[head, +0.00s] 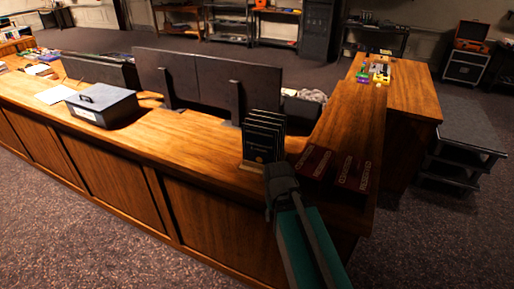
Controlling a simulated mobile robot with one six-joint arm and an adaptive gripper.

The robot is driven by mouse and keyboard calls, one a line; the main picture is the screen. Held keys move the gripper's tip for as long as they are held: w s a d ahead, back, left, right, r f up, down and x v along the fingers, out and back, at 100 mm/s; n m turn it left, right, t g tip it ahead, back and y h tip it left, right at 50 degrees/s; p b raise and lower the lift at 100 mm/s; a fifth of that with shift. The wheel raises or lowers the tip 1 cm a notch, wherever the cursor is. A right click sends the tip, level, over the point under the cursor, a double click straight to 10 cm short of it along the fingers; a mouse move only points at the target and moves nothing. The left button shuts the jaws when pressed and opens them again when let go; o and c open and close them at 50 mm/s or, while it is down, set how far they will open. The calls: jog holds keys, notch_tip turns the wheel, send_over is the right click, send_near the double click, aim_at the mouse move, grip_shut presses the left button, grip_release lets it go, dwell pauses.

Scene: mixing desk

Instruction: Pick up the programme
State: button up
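Several dark booklets with pale edges and gold marks, which look like programmes (263,138), stand upright in a small wooden holder (250,166) on the desk corner. Dark red booklets or leaflets (314,161) lie to the right of the holder; their print is too small to read. My gripper (277,172) is in front of the holder's lower right side in this view, with my teal arm link below it. I cannot tell whether it touches the holder or whether its fingers are open. It hides part of the desk and perhaps part of the holder.
The wooden desk (215,158) runs left and turns back at the right. Dark monitors (205,80) stand behind the programmes. A grey box (103,105) and paper (55,94) lie to the left. Small coloured items (379,71) sit at the back right. A dark step unit (461,160) stands right.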

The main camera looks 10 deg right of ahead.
notch_tip(320, 180, up, 25)
jog(key=m+p, duration=2.4)
jog(key=p, duration=0.1)
send_over(259, 124)
jog(key=s, duration=0.3)
jog(key=shift+s+a+r, duration=0.15)
jog(key=shift+s+a, duration=0.05)
jog(key=shift+a, duration=0.15)
jog(key=shift+f, duration=0.2)
notch_tip(259, 124, down, 8)
jog(key=b, duration=0.8)
jog(key=shift+f, duration=0.15)
jog(key=shift+s+d+f+b, duration=0.1)
jog(key=shift+s+f+b, duration=0.05)
jog(key=shift+f+b, duration=2.55)
